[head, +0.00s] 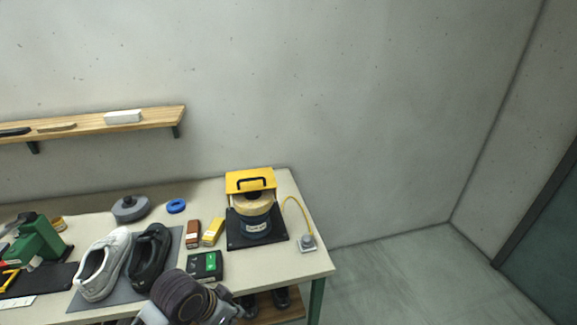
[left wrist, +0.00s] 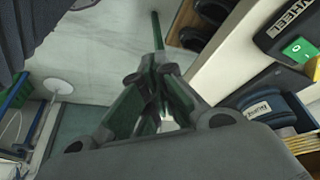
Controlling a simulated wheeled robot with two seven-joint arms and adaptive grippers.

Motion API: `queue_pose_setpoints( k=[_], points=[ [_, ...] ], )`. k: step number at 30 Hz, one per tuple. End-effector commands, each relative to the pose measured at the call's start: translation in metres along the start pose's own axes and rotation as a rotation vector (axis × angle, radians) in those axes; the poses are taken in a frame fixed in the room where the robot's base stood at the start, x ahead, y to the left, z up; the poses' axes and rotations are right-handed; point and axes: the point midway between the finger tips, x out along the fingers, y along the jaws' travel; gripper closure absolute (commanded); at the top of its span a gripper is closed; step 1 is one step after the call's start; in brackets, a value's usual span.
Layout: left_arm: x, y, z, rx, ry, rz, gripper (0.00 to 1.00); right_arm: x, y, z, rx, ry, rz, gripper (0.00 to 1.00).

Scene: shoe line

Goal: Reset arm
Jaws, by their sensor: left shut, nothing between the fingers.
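My left gripper (left wrist: 152,95) shows in the left wrist view, its green-and-grey fingers drawn together with nothing between them. It is over the floor beside the table's edge, with the table to its right in that view. In the head view a grey and dark arm part of mine (head: 185,296) shows at the bottom, in front of the table's near edge; no fingertips are clear there. My right gripper is not in view.
The table (head: 312,262) holds a white-grey shoe (head: 102,265) and a black shoe (head: 148,257) on a grey mat, a black box with a green label (head: 205,265), and a yellow-topped device (head: 250,182). A wall shelf (head: 85,127) hangs behind. Floor at right is clear.

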Motion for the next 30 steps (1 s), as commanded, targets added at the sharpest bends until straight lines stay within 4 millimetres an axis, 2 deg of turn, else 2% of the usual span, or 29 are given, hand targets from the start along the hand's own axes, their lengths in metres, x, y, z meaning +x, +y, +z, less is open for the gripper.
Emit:
queue_pose_setpoints(
  k=[15, 30],
  points=[
    [0.011, -0.013, 0.066, -0.329, -0.029, -0.13, 1.0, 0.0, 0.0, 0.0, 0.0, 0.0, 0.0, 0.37],
    [0.011, -0.023, 0.113, -0.482, -0.081, -0.22, 1.0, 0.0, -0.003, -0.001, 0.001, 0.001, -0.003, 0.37]
  ],
)
